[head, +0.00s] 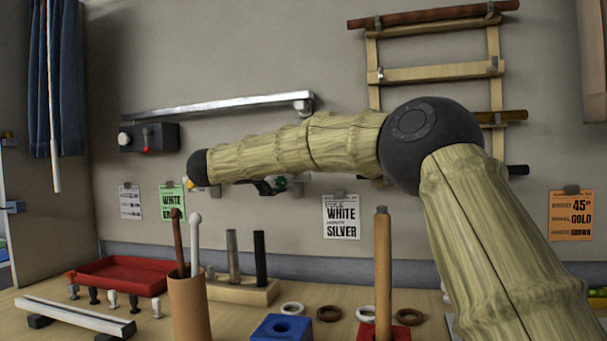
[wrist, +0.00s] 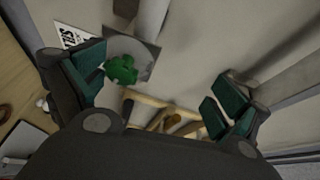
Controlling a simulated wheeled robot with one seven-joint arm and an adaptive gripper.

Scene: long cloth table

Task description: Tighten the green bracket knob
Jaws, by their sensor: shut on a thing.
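The green bracket knob (wrist: 122,69) shows in the wrist view in front of a round grey plate on the wall.
A silver rail (head: 220,106) runs along the wall above my arm, beside a dark box (head: 160,138). A wooden rack (head: 430,73) hangs at right. On the table stand a red tray (head: 125,287), a brown cup (head: 188,310) with rods, and a wooden peg (head: 382,265).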

